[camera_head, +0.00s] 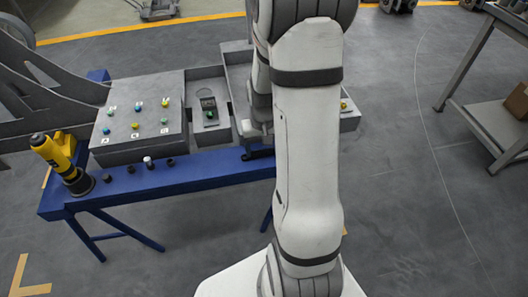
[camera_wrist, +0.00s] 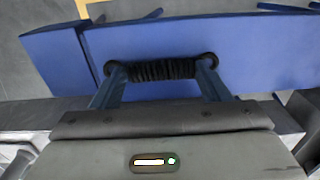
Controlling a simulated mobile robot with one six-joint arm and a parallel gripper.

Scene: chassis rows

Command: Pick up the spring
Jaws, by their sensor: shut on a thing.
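The spring (camera_wrist: 165,70) is a dark coil with a round end at each side. It lies crosswise between the fingertips of my gripper (camera_wrist: 160,66) in the wrist view. The gripper is shut on it, with a finger pressed at each end. Behind the spring is the blue bench top; the gap between them cannot be judged. In the head view my arm hides the spring and most of the gripper.
The blue bench (camera_head: 190,172) carries a grey panel box (camera_head: 145,103) with coloured knobs. A yellow power tool (camera_head: 55,153) stands at its left end, near several small dark parts. A grey side table (camera_head: 484,118) stands at right, with open floor between.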

